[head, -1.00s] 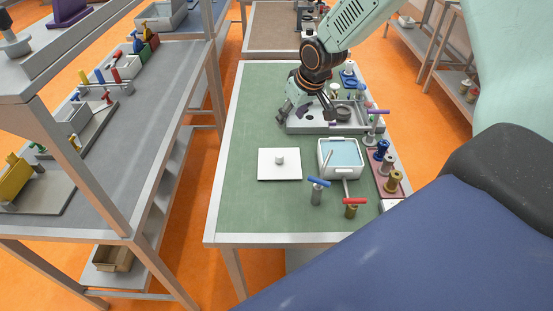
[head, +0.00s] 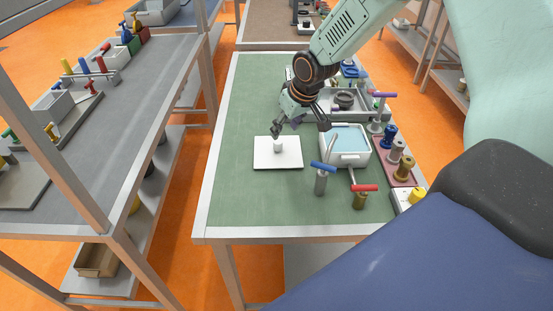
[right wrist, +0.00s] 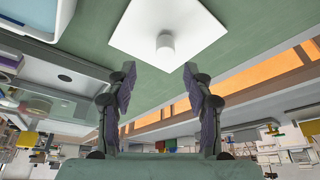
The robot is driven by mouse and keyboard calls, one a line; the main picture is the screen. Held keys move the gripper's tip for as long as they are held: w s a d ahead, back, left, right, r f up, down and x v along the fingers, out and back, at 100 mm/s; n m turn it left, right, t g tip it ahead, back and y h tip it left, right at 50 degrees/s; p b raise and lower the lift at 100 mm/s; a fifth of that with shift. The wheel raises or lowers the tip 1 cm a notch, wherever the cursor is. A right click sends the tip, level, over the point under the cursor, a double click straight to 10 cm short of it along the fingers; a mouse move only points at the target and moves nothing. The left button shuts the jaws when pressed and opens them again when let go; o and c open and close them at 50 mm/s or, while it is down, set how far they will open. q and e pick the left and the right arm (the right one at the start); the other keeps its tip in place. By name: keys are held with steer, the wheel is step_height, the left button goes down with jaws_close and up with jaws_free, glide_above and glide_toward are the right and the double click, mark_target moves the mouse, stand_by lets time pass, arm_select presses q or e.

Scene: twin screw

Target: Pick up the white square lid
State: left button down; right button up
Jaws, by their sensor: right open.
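The white square lid (head: 280,160) lies flat on the green table top, with a round white knob in its middle. My right gripper (head: 300,129) is open and empty at the lid's far side, and one finger overlaps the knob in the head view. I cannot tell from there whether it touches. In the right wrist view the lid (right wrist: 150,22) and its knob (right wrist: 165,44) lie beyond the fingertips of the open gripper (right wrist: 158,74), with nothing between the fingers. My left gripper is not in view.
A white bin (head: 348,158) with a light blue inside stands just right of the lid. Blue-handled (head: 322,178) and red-handled (head: 361,196) tools stand in front of it. A grey tray (head: 372,113) is behind. The table's left and front are clear.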

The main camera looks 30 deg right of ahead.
mark_target(278, 142)
steer(key=shift+w+f, duration=0.15)
steer(key=shift+f, duration=0.3)
steer(key=shift+s+f+b, duration=0.2)
steer(key=shift+f+b, duration=0.15)
steer(key=shift+f, duration=0.1)
steer(key=x, duration=0.1)
steer(key=b+x, duration=0.1)
steer(key=x, duration=0.1)
steer(key=b+x, duration=0.1)
steer(key=x, duration=0.1)
steer(key=shift+w+a+f, duration=0.1)
steer(key=shift+w+a, duration=0.2)
steer(key=shift+a, duration=0.05)
steer(key=shift+f, duration=0.1)
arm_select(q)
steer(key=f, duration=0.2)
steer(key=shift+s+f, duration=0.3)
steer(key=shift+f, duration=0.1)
arm_select(e)
steer(key=shift+s, duration=0.1)
